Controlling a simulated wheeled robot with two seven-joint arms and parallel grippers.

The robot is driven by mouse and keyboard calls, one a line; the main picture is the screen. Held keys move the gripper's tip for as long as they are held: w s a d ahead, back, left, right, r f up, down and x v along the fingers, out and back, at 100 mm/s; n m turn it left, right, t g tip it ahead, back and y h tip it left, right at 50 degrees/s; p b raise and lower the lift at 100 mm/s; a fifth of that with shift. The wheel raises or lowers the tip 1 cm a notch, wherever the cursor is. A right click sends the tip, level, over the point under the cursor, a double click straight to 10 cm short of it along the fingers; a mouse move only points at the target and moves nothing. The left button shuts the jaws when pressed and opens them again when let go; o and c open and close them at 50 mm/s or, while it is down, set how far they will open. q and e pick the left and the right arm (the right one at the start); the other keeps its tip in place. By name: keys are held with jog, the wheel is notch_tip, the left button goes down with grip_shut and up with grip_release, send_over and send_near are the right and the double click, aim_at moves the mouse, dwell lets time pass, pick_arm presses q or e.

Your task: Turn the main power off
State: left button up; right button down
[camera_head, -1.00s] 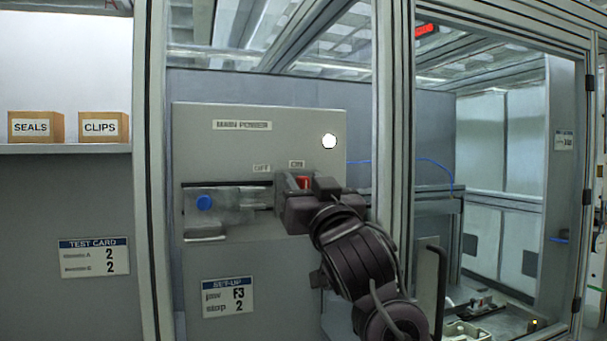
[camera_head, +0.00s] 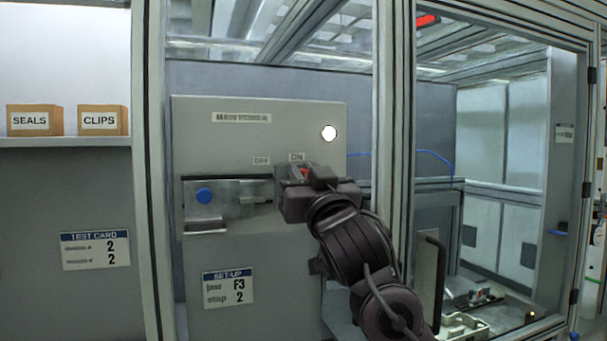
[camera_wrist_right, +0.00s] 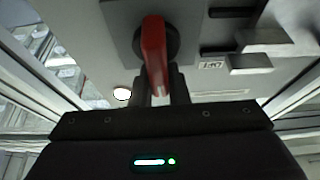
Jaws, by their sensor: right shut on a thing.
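The main power panel (camera_head: 260,112) is a grey box with OFF and ON labels and a lit white lamp (camera_head: 329,133). Its red switch handle (camera_head: 303,172) is just below the ON label, mostly hidden by my right gripper. In the right wrist view the red handle (camera_wrist_right: 154,55) sits on a dark round base, between the fingers. My right gripper (camera_head: 308,184) is shut on the red handle; its fingers also show in the right wrist view (camera_wrist_right: 162,85). My left gripper is not in view.
Left of the handle, a clear cover or slide with a blue knob (camera_head: 204,195) and a metal bracket (camera_head: 205,226) sits on the panel. Frame posts (camera_head: 393,100) stand close right of it. SEALS (camera_head: 34,120) and CLIPS boxes (camera_head: 103,120) stand on a shelf at left.

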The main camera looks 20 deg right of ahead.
jog(key=n+g+y+p, duration=0.1)
jog(key=n+y+p, duration=0.1)
jog(key=n, duration=0.3)
jog(key=a+n+g+y+p, duration=0.1)
jog(key=n+y+p, duration=0.1)
jog(key=n, duration=0.3)
jog(key=a+f+n+g+y+p, duration=0.1)
jog(key=n+y+p, duration=0.1)
jog(key=n+p, duration=0.2)
jog(key=shift+n+y, duration=0.3)
jog(key=shift+n, duration=0.3)
jog(key=n, duration=0.1)
jog(key=n+g+p, duration=0.1)
jog(key=n, duration=0.1)
jog(key=f+n+g+p, duration=0.1)
jog(key=shift+a+n, duration=0.25)
jog(key=shift+n, duration=0.05)
jog(key=shift+f+n+g+p, duration=0.25)
jog(key=shift+n+p, duration=0.15)
jog(key=shift+n, duration=0.2)
jog(key=shift+f+n+g+p, duration=0.1)
jog(key=shift+n+g+p, duration=0.15)
jog(key=shift+n+p, duration=0.25)
jog(key=c, duration=1.4)
grip_release()
